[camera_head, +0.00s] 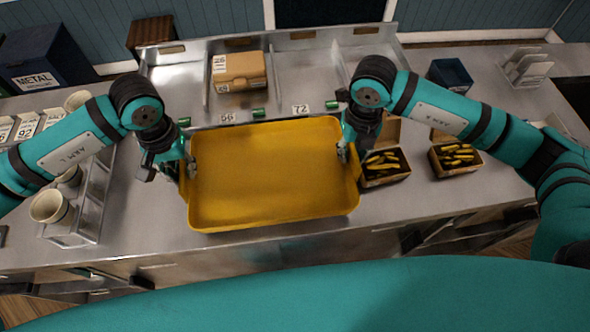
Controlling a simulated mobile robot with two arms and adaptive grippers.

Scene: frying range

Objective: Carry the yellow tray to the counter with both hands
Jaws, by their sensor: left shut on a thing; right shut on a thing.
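The yellow tray (272,180) is wide, shallow and empty, with a raised rim. It appears over the metal counter (150,225), roughly level, in the middle of the view. I cannot tell whether it touches the counter or is held just above it. My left gripper (188,170) is shut on the tray's left side. My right gripper (345,155) is shut on the tray's right side, near its far corner. The gripping fingers are partly hidden against the rim.
Boxes of fries (384,168) (456,158) stand just right of the tray. A metal rack with cups (50,206) is on the left. A divided metal unit (300,65) holding a cardboard box (238,72) lies behind. Bare counter shows in front of the tray.

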